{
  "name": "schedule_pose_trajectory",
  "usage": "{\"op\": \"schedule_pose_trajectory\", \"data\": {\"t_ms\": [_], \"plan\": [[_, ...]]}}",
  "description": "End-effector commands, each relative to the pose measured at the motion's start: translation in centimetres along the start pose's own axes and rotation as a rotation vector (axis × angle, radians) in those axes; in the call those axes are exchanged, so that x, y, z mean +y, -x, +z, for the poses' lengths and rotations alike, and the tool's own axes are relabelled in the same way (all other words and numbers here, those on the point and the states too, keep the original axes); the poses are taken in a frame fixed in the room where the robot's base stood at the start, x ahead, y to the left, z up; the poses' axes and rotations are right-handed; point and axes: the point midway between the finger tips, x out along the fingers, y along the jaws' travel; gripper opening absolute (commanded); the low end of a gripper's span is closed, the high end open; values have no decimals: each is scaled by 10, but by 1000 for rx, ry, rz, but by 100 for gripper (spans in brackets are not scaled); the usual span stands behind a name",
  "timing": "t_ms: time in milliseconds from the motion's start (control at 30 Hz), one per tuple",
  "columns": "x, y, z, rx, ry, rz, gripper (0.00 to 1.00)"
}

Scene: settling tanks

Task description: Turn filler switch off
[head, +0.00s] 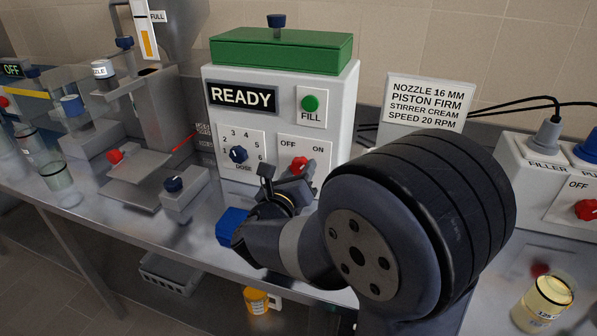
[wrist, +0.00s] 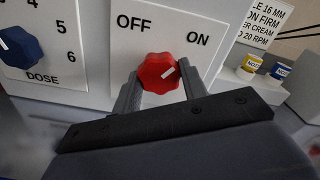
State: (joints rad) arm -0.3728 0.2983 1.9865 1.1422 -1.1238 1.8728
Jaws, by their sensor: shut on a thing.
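The filler switch is a red knob (head: 299,163) on a white plate marked OFF and ON, low on the front of the white filler machine (head: 345,110). In the wrist view the red knob (wrist: 157,72) shows its white mark pointing up and right, toward ON. My gripper (wrist: 160,82) is shut on the red knob, one finger on each side. In the head view my gripper (head: 290,177) reaches the knob from below, and my arm hides part of the area in front. The machine's display (head: 241,96) reads READY.
A blue dose dial (head: 238,155) sits left of the switch, and a green FILL button (head: 310,103) above it. A blue block (head: 232,226) lies on the bench beside my wrist. A sign (head: 424,102) and a box with plugs (head: 545,165) stand to the right.

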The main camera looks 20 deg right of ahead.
Motion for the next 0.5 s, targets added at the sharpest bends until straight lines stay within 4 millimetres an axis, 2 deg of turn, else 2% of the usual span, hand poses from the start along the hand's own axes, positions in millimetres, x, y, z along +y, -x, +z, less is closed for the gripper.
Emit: {"op": "schedule_pose_trajectory", "data": {"t_ms": [267, 500], "plan": [[0, 0, 0, 0, 16, 0, 18], [1, 0, -1, 0, 118, 1, 18]]}}
